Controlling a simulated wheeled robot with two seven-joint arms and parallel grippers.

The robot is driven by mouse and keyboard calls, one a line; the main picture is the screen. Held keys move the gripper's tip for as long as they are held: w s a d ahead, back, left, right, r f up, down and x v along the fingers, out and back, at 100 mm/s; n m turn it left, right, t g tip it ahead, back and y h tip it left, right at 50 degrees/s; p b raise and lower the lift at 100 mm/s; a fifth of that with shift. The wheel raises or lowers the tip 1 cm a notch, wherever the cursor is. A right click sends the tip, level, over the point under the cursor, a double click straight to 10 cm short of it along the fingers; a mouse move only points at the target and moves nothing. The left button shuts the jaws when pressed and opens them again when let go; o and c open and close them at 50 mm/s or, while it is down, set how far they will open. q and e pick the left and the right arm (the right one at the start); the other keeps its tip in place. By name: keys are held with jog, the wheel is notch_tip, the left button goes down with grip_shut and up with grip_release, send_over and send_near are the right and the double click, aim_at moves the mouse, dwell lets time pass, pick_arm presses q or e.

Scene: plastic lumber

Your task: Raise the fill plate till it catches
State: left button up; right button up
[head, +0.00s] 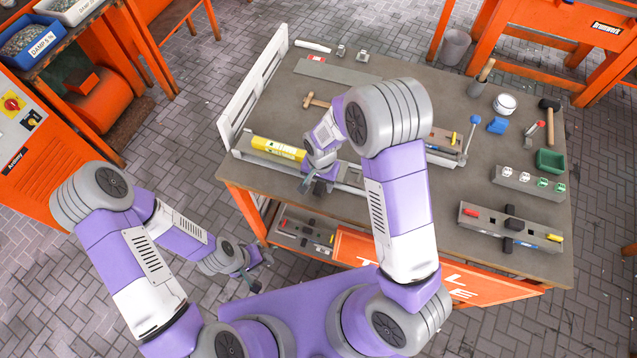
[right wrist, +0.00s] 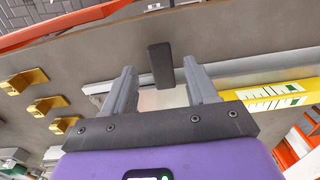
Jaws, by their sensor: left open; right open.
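In the right wrist view a dark upright block (right wrist: 160,65), like a handle or tab, shows in the gap between my right gripper's spread fingers. I cannot tell whether it belongs to the fill plate, and the plate itself is not clearly told apart. My right arm hides the machine's middle. My left gripper (head: 260,272) is open and empty, low beside the table's front left.
A white slatted panel (head: 253,90) stands along the left edge. A lower shelf holds another fixture (head: 303,232). Gold brackets (right wrist: 48,104) show in the wrist view.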

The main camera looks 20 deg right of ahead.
aim_at(319, 188)
jog(key=shift+w+f, duration=0.15)
jog(key=shift+f, duration=1.4)
grip_shut()
